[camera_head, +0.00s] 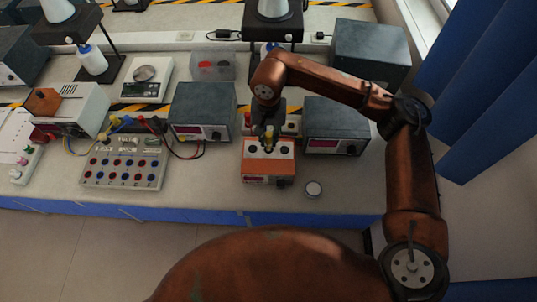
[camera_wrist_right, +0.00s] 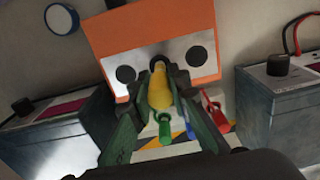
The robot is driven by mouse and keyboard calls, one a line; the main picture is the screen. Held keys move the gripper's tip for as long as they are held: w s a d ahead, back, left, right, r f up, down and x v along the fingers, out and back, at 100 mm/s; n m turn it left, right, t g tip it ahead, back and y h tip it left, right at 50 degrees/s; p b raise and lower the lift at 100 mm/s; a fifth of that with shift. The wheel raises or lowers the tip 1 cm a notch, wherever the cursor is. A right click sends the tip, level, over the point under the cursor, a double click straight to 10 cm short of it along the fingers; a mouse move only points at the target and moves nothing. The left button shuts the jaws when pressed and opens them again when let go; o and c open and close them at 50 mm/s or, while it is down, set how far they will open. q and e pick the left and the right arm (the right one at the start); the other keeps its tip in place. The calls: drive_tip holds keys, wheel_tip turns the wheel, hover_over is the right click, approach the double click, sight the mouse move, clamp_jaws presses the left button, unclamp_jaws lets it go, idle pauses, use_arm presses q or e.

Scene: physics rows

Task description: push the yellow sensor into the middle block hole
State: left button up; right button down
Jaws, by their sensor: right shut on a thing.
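The orange block (camera_head: 268,172) stands near the table's front edge, with a pale plate and dark holes on top. In the right wrist view the block (camera_wrist_right: 150,25) shows its metal plate with a dark hole on either side of the middle one. My right gripper (camera_head: 268,139) is above the block, shut on the yellow sensor (camera_wrist_right: 160,90). The sensor's narrow end is at the middle hole, overlapping its rim; how deep it is cannot be told. The sensor's yellow also shows in the head view (camera_head: 269,135). My left gripper is not in view.
Grey boxes stand left (camera_head: 203,112) and right (camera_head: 335,126) of the block. A small round white-topped disc (camera_head: 313,189) lies right of it. A panel of sockets (camera_head: 124,162) is further left. Red (camera_wrist_right: 217,108) and blue plugs are behind the sensor.

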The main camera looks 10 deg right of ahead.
sight(269, 150)
drive_tip(key=shift+f+b, duration=1.35)
drive_tip(key=shift+f, duration=0.55)
idle(0.6)
drive_tip(key=shift+r, duration=0.1)
drive_tip(key=c, duration=1.7)
unclamp_jaws()
drive_tip(key=shift+c, duration=0.2)
drive_tip(key=o, duration=0.4)
drive_tip(key=shift+r+p, duration=1.2)
drive_tip(key=shift+r, duration=2.05)
